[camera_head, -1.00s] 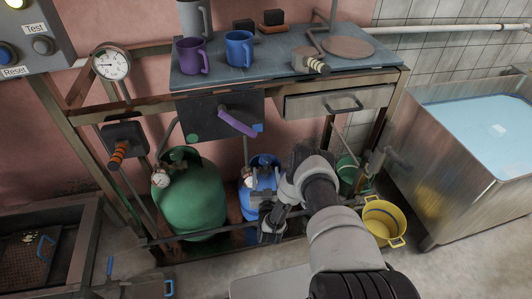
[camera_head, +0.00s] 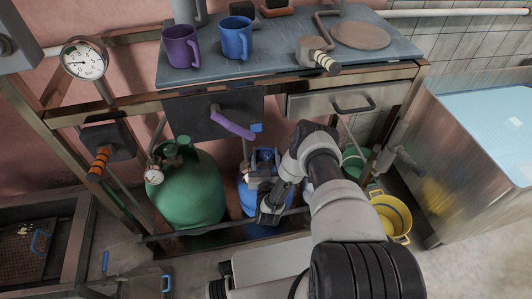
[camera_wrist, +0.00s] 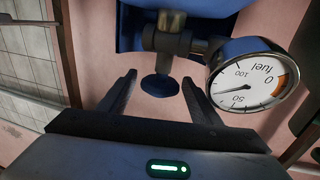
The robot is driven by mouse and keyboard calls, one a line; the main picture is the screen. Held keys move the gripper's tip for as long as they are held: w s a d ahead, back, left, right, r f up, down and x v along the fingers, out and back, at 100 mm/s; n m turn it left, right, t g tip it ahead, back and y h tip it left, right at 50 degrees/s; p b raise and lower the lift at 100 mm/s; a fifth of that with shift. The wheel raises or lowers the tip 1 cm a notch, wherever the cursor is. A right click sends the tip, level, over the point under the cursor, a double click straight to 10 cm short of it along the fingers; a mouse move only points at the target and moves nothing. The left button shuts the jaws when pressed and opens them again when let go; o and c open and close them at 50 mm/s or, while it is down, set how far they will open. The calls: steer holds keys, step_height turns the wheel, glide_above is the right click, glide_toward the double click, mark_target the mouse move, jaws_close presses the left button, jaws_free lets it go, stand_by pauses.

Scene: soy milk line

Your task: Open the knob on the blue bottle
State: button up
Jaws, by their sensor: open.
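The blue bottle (camera_head: 248,197) stands under the bench, right of the green bottle, and my gripper partly hides it in the head view. In the wrist view, its blue body (camera_wrist: 222,24) fills the top. A dark blue round knob (camera_wrist: 160,88) sits on the metal valve (camera_wrist: 166,42). A round fuel gauge (camera_wrist: 246,82) is beside it on the right. My gripper (camera_wrist: 159,77) is open, with one finger on each side of the knob. I cannot tell whether either finger touches it. In the head view my gripper (camera_head: 268,212) is in front of the bottle.
The green bottle (camera_head: 190,198) stands close on the left. A lower frame rail (camera_head: 215,229) crosses in front of the bottles. A lever with a purple handle (camera_head: 232,124) hangs above. A yellow bucket (camera_head: 398,228) and a metal water tank (camera_head: 455,170) are on the right.

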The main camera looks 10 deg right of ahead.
steer(key=c, duration=1)
steer(key=shift+y, duration=0.3)
steer(key=n+y, duration=0.3)
steer(key=y, duration=0.2)
steer(key=shift+d+n, duration=0.1)
steer(key=shift+n, duration=0.3)
steer(key=n+y, duration=0.1)
steer(key=y, duration=0.1)
steer(key=n+g+y, duration=0.1)
steer(key=n+y, duration=0.1)
steer(key=y, duration=0.1)
steer(key=shift+n+y, duration=0.3)
steer(key=n+g+y, duration=0.5)
steer(key=y, duration=0.1)
steer(key=shift+n+g+y, duration=0.8)
steer(key=shift+g, duration=0.4)
steer(key=shift+w+r, duration=0.1)
